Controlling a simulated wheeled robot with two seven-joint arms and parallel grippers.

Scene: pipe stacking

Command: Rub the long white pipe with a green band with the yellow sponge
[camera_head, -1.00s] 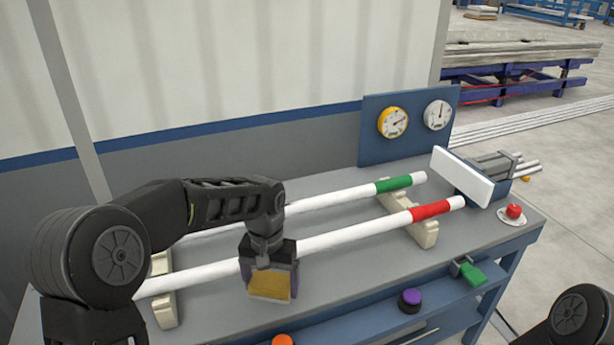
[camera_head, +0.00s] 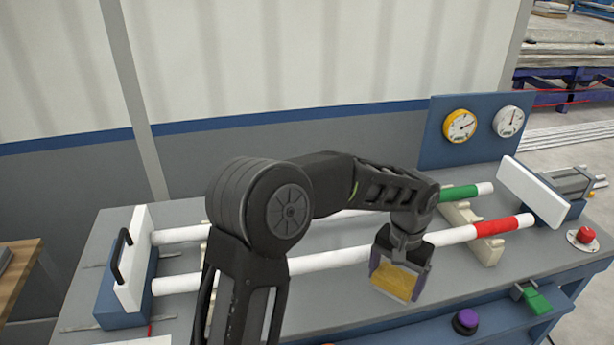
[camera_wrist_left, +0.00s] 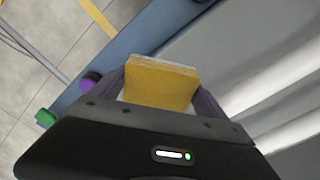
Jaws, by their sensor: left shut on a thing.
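The long white pipe with a green band (camera_head: 459,193) lies at the back of the bench on cream supports. Its middle is hidden behind my left arm. In front of it, roughly parallel, lies a white pipe with a red band (camera_head: 496,227). My left gripper (camera_head: 397,283) is shut on the yellow sponge (camera_head: 394,281), in front of the red-banded pipe and apart from the green-banded one. The sponge also shows between the fingers in the left wrist view (camera_wrist_left: 160,84). My right gripper is not in view.
A white plate on a blue block with a black handle (camera_head: 122,257) stands at the pipes' left ends. Another white plate (camera_head: 533,192) stands at the right. Two gauges (camera_head: 460,125) are behind. A red button (camera_head: 585,235), green clamp (camera_head: 536,299) and purple knob (camera_head: 466,320) line the right and front.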

